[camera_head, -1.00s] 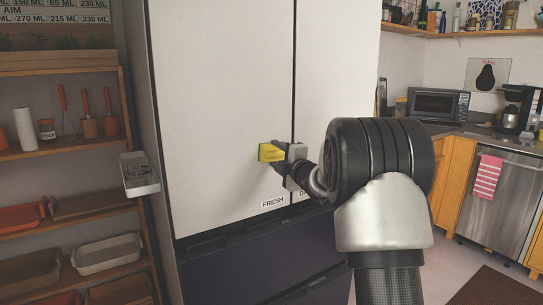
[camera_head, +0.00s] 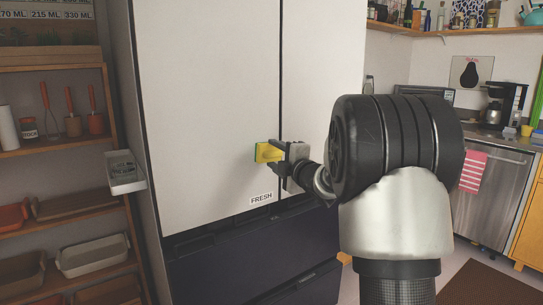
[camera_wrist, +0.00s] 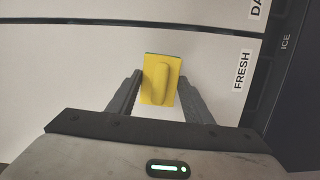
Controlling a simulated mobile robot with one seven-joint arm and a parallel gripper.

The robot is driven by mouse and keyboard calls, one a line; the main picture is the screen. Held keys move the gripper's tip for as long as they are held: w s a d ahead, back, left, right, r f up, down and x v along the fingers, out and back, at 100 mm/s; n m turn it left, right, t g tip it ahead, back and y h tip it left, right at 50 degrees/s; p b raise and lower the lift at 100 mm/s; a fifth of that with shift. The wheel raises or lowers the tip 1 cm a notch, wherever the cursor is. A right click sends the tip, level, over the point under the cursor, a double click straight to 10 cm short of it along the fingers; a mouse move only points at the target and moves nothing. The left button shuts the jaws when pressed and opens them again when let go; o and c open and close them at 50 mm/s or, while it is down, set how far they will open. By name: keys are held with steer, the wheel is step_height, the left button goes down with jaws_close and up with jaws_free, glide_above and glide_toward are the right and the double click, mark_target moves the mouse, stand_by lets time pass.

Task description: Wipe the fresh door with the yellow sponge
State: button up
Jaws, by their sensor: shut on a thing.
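The yellow sponge (camera_head: 268,152) is held in my gripper (camera_head: 280,153) in front of the white fresh door (camera_head: 210,90). In the wrist view the sponge (camera_wrist: 160,80) sits between the two fingers of my gripper (camera_wrist: 158,90), which is shut on it. A thin green edge shows on the sponge. The sponge is close to the lower right part of the door, above and near the FRESH label (camera_head: 261,198). I cannot tell whether it touches the door. The label also shows in the wrist view (camera_wrist: 241,71).
A second white door (camera_head: 322,70) lies right of a dark gap, with dark drawers (camera_head: 250,255) below. A small white tray (camera_head: 123,173) is on the fridge's left side. A shelf (camera_head: 60,145) with bins stands at left. A counter and dishwasher (camera_head: 492,190) are at right.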

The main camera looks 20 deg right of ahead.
stand_by(0.3)
steer(key=shift+s+d, duration=0.25)
steer(key=shift+s, duration=0.45)
steer(key=shift+s+d, duration=0.25)
steer(key=shift+s, duration=0.45)
